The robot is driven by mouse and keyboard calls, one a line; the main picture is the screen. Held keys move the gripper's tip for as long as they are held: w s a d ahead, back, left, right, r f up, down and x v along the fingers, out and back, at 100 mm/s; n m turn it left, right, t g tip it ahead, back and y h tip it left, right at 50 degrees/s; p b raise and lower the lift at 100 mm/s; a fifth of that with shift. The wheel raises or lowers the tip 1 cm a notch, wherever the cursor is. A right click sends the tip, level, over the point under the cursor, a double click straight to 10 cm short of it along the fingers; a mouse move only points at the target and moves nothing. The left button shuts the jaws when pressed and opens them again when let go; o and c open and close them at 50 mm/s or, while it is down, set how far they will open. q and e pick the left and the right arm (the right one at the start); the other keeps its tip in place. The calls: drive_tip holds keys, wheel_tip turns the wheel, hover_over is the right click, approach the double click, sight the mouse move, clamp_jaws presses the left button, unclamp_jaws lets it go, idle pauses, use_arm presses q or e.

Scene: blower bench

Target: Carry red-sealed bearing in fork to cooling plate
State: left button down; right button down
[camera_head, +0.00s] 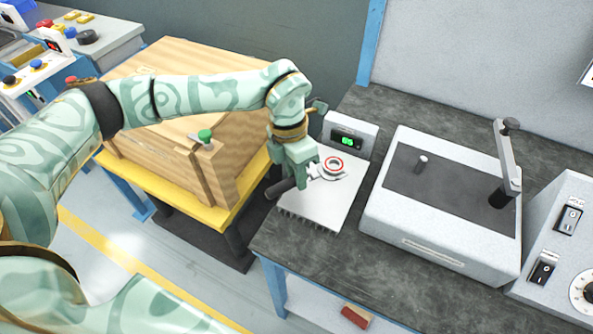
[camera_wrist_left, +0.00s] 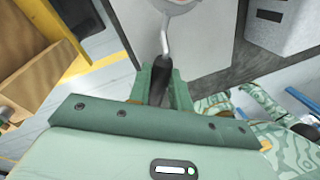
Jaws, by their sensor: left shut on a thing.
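My left gripper (camera_head: 299,176) is shut on the dark handle (camera_head: 280,187) of the fork (camera_head: 316,171). The red-sealed bearing (camera_head: 333,163), a small ring with a red band, sits at the fork's far end. Fork and bearing are over the back part of the pale cooling plate (camera_head: 316,212), which has fins along its front edge. I cannot tell whether the bearing touches the plate. In the left wrist view, the handle (camera_wrist_left: 160,84) is between my fingers and the metal shank (camera_wrist_left: 164,42) runs to the top edge. My right gripper is not in view.
A small box with a green display (camera_head: 348,141) stands behind the plate. A grey machine with an upright lever (camera_head: 506,160) stands to its right on the dark bench (camera_head: 385,297). A wooden crate (camera_head: 170,170) on a yellow-topped stand is at left.

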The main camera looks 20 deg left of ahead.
use_arm(q)
drive_tip(key=c, duration=1.2)
unclamp_jaws()
